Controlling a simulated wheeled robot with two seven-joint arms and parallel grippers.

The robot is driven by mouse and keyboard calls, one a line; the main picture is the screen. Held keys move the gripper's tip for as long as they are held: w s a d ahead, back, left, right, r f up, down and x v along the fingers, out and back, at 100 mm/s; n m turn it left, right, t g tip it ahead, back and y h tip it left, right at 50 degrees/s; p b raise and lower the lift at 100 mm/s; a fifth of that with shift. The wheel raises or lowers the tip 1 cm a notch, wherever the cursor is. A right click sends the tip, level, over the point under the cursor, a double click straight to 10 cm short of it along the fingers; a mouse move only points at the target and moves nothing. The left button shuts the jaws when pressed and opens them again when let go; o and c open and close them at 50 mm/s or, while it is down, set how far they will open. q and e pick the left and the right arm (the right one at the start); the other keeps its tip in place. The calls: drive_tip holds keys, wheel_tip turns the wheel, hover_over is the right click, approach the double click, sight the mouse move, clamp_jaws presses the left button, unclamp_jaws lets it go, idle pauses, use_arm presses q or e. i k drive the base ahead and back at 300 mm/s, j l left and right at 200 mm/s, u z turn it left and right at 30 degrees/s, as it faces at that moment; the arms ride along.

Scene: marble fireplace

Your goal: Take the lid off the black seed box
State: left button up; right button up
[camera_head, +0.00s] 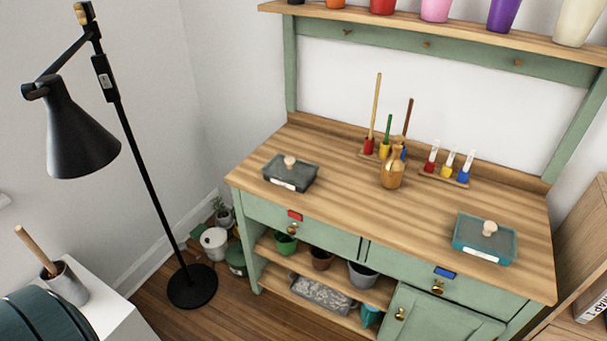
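The black seed box (289,177) sits on the left part of the wooden bench top, near its front edge. It is a low dark box with a white label on its front. Its dark lid (306,170) is on it, with a round wooden knob (290,161) on top. A similar teal box (484,240) with a pale knob stands at the right end of the bench. Neither of my grippers shows in the head view, so I cannot see their state.
A wooden jug (392,173), upright coloured tools (371,125) and a small rack of tubes (446,172) stand at the back middle of the bench. A black floor lamp (83,135) stands to the left. The bench top (375,220) between the two boxes is clear.

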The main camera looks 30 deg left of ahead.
sight(297, 172)
drive_tip(key=i+j+u, duration=0.2)
drive_tip(key=j, duration=0.2)
drive_tip(key=i+j+u, duration=0.1)
drive_tip(key=j+u, duration=0.15)
drive_tip(key=j, duration=0.2)
drive_tip(key=i+j+u, duration=0.2)
drive_tip(key=j, duration=0.15)
